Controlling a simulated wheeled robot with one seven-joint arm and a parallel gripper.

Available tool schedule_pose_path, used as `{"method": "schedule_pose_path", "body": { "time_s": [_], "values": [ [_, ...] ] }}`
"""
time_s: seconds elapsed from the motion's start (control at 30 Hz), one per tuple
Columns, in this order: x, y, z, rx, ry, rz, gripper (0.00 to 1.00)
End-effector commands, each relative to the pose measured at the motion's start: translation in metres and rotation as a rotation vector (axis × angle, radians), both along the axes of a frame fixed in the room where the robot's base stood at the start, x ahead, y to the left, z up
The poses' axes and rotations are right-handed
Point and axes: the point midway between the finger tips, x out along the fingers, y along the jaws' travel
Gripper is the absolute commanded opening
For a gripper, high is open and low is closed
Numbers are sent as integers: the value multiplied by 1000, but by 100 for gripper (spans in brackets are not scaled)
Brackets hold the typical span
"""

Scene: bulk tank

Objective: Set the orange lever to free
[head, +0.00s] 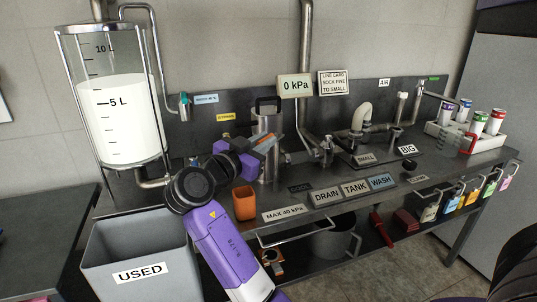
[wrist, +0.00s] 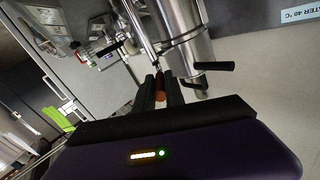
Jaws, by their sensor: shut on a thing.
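My gripper (wrist: 161,92) is shut on the orange lever, whose reddish-orange end (wrist: 160,96) shows between the dark fingers in the wrist view. The canister (wrist: 186,45) stands just beyond the fingers there, with a black bar handle (wrist: 215,66) near it. My purple wrist hides part of the lever and its mounting in the head view. I cannot read any marking for the lever's positions.
An orange cup (head: 244,203) stands on the bench below my gripper. The grey USED bin (head: 140,245) is at front left, under the milk tank (head: 113,110). Pipes and a valve (head: 325,150) stand right of the canister. The DRAIN, TANK and WASH labels (head: 354,189) mark the bench front.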

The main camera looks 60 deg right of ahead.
Motion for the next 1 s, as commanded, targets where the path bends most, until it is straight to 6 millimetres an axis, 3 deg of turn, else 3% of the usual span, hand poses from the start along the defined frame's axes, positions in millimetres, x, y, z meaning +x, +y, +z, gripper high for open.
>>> {"method": "schedule_pose_path", "body": {
  "time_s": [0.4, 0.9, 0.93, 1.0],
  "values": [
    [5, -2, -2, 3, 1, -171, 0],
    [4, -2, -1, 3, 3, -189, 0],
    [4, -2, -1, 3, 3, -189, 16],
    [4, -2, -1, 3, 3, -189, 30]
  ]
}}
